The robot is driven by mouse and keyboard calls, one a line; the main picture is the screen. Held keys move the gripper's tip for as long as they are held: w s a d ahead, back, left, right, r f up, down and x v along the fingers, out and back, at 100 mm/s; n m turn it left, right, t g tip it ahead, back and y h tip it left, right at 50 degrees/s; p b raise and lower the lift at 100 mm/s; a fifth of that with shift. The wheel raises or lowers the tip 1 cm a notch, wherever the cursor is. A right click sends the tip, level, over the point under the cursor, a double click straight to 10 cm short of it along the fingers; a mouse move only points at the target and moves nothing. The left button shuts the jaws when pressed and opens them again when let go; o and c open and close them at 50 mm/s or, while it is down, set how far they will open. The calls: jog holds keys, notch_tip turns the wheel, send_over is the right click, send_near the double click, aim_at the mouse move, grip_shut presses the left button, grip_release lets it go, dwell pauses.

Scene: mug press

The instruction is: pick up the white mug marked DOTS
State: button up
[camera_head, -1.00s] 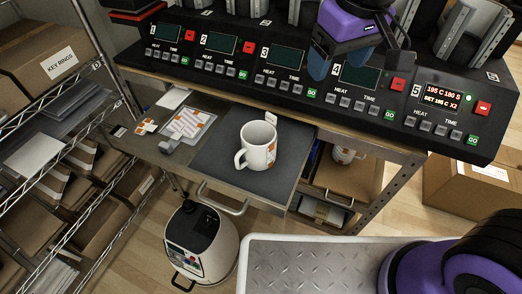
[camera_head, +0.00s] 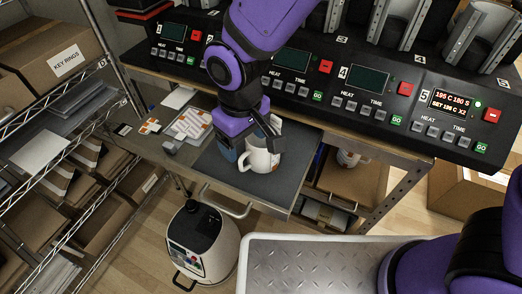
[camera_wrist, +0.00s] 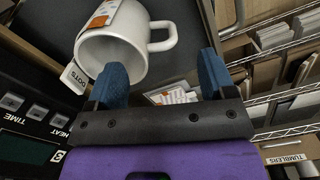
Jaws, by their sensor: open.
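The white mug (camera_head: 262,160) with an orange-and-grey print stands upright on a dark mat (camera_head: 282,188) on the pull-out shelf. Its handle points left in the head view, and the gripper hides part of its top. My gripper (camera_head: 250,145) is open and empty, close by the mug's upper part. In the wrist view the blue fingers (camera_wrist: 162,75) are wide apart. The left one is near the rim, the right one near the handle; contact cannot be told.
The press panel (camera_head: 370,100) with numbered stations runs along the back above the shelf. Sheets and small patches (camera_head: 188,125) lie left of the mat. A wire rack (camera_head: 85,150) with boxes stands at left. A white canister (camera_head: 203,245) is on the floor below.

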aim_at(245, 153)
jog(key=shift+f, duration=2.85)
jog(key=shift+c, duration=0.4)
jog(key=c, duration=1.1)
